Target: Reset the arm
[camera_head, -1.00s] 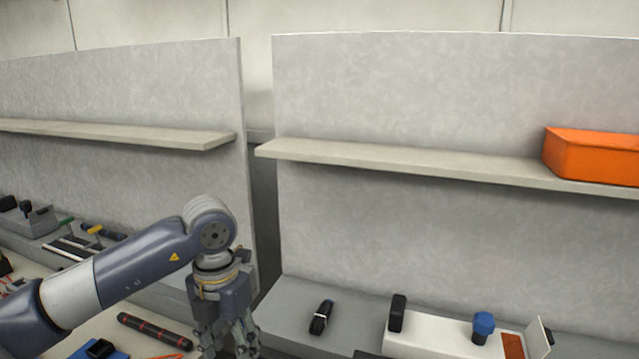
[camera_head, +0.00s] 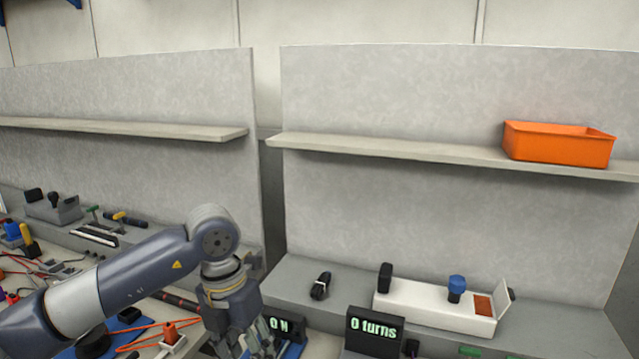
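My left arm comes in from the lower left and bends down at the wrist. My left gripper (camera_head: 262,338) points down over the bench at the bottom of the picture. Its fingers are partly cut off by the lower edge, so I cannot tell whether it is open or shut. No object shows clearly between the fingers. My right arm and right gripper are not in view.
A white box (camera_head: 430,304) with a blue knob (camera_head: 456,287) sits right. An orange bin (camera_head: 558,144) is on the shelf (camera_head: 400,150). Tools and cables crowd the left bench.

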